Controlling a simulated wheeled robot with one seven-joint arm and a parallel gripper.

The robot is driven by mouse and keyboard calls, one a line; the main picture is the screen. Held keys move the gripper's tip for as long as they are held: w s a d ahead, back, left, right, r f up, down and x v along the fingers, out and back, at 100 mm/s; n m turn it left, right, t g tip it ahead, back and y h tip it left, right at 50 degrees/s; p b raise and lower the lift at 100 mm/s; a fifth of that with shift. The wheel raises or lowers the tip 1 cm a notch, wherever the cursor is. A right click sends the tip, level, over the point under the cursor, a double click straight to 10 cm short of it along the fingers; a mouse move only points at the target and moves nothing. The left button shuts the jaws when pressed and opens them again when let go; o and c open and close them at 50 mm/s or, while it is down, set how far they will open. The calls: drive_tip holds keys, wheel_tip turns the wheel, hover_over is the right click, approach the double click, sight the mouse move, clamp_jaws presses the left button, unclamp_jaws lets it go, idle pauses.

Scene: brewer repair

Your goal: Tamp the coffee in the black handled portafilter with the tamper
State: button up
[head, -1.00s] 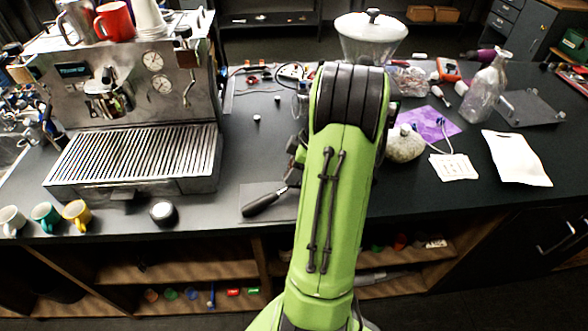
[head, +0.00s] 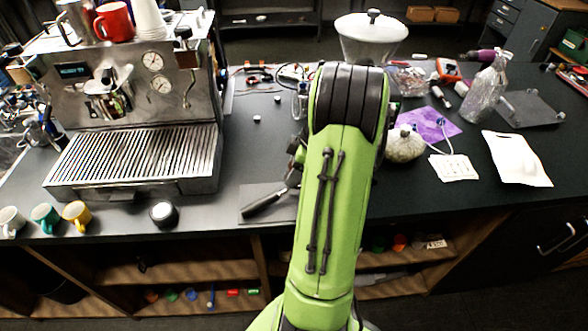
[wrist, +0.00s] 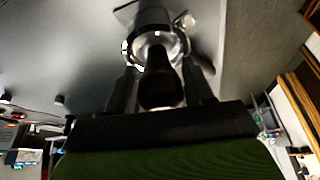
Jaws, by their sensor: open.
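The black handle of the portafilter (head: 265,203) lies on a grey mat (head: 250,190) at the counter's front; my arm hides its head end. In the wrist view, a dark rounded handle, apparently the tamper (wrist: 161,88), points toward the camera. A shiny metal ring (wrist: 174,44) shows behind it; I cannot tell whether the tamper sits in the basket. My gripper (wrist: 161,92) is open, with one finger on each side of the dark handle. Whether the fingers touch it is unclear. My arm hides the gripper in the head view.
The espresso machine (head: 135,110) stands to the left. Several cups, including a yellow cup (head: 77,215), and a round black object with a pale top (head: 163,213) stand near the front edge. A jar (head: 404,145) and a clear bottle (head: 485,88) stand right of my arm.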

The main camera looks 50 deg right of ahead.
drive_tip(key=shift+r+p, duration=0.75)
drive_tip(key=shift+r, duration=0.35)
drive_tip(key=shift+c, duration=0.3)
clamp_jaws()
drive_tip(key=shift+s+f, duration=0.1)
drive_tip(key=shift+f, duration=0.1)
drive_tip(key=shift+r+p, duration=0.55)
drive_tip(key=shift+r, duration=0.3)
drive_tip(key=shift+r+p, duration=2.45)
drive_tip(key=shift+r, duration=0.9)
